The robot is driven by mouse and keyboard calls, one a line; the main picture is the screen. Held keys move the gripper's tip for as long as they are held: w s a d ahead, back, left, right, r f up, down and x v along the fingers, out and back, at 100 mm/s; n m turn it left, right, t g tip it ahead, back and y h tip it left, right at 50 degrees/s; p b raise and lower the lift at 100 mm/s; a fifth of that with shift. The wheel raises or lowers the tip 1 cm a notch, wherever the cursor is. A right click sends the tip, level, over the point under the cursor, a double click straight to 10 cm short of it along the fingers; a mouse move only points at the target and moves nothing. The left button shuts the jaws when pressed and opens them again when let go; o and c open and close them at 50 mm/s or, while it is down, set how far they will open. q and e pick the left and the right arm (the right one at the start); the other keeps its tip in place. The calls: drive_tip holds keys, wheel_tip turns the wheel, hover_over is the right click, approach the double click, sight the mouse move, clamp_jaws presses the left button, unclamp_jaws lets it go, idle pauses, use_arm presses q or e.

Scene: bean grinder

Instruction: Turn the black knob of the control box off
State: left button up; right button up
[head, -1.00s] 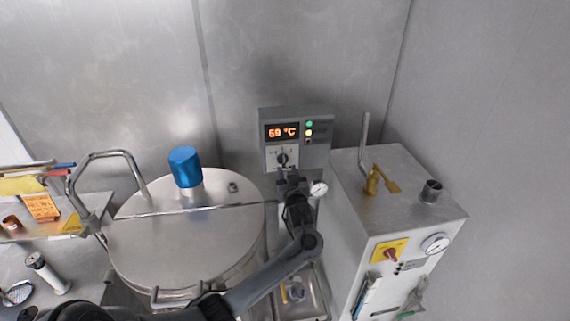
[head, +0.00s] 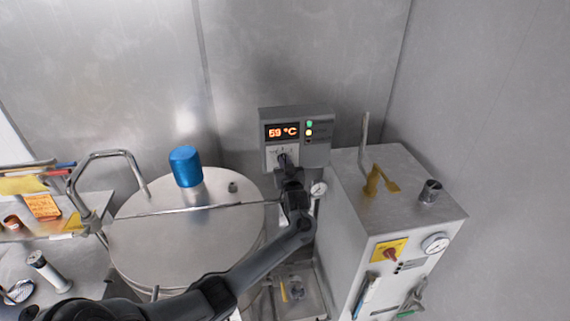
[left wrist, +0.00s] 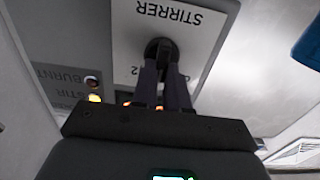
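The grey control box (head: 318,148) is on the back wall and its display reads 59 °C. Its black knob (left wrist: 160,47) sits on a white plate marked STIRRER (left wrist: 190,22) in the left wrist view. In the head view my left gripper hides most of the knob. My left gripper (head: 284,160) is up at the plate, and its fingertips (left wrist: 161,66) are at the knob with a narrow gap between the fingers. I cannot tell whether they grip it or only straddle it. My right gripper is not in view.
A large steel vessel (head: 180,245) with a blue cap (head: 185,166) stands left of my arm. A white cabinet (head: 345,215) with a yellow-backed red switch (head: 389,253) stands to the right. A small gauge (head: 318,189) is close beside my left wrist.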

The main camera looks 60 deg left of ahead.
use_arm(q)
clamp_jaws()
drive_tip(key=n+b, duration=0.2)
drive_tip(key=n, duration=0.1)
drive_tip(key=n+b, duration=0.5)
drive_tip(key=n, duration=0.1)
drive_tip(key=shift+s+a+f+b, duration=0.15)
drive_tip(key=shift+s+f+b, duration=0.05)
drive_tip(key=shift+s+b, duration=0.2)
drive_tip(key=shift+r, duration=0.1)
drive_tip(key=o, duration=0.6)
unclamp_jaws()
